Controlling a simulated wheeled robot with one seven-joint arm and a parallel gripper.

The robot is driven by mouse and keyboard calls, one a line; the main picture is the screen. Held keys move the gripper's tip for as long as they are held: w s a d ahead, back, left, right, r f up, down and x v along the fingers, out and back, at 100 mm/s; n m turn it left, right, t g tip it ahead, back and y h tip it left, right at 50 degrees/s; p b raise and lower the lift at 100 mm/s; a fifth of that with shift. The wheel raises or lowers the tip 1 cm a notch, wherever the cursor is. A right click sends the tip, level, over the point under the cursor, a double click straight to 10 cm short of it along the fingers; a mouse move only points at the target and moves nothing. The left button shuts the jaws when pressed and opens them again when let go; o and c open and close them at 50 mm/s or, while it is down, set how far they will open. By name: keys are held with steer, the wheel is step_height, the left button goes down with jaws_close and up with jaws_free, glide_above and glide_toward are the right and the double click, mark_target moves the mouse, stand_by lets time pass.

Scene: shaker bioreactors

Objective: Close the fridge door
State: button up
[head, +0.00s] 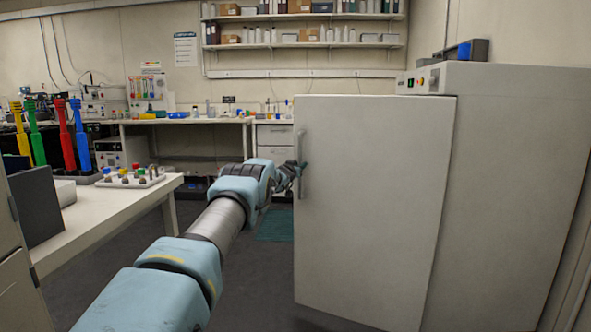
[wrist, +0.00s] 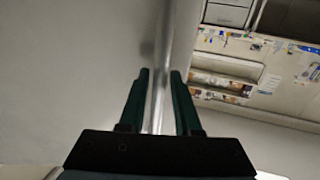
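The fridge door (head: 375,200) is a large pale grey panel at the right of the head view. It stands out from the fridge body (head: 515,190) and looks partly open. Its vertical bar handle (head: 301,165) is near the door's left edge. My gripper (head: 297,169) is at this handle, around its middle height. In the wrist view, my gripper's dark green fingers (wrist: 160,73) lie on either side of the handle (wrist: 157,100) and look closed on it. The door's inside and the fridge opening are hidden.
A white bench (head: 120,205) with a tube rack (head: 132,177) and coloured pipettes stands at the left. A long bench (head: 185,121) runs along the back wall. A device (head: 467,50) sits on the fridge.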

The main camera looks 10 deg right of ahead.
steer(key=b+v, duration=0.1)
steer(key=v, duration=0.9)
steer(key=shift+s+a, duration=0.15)
steer(key=shift+s, duration=0.1)
steer(key=shift+c, duration=0.3)
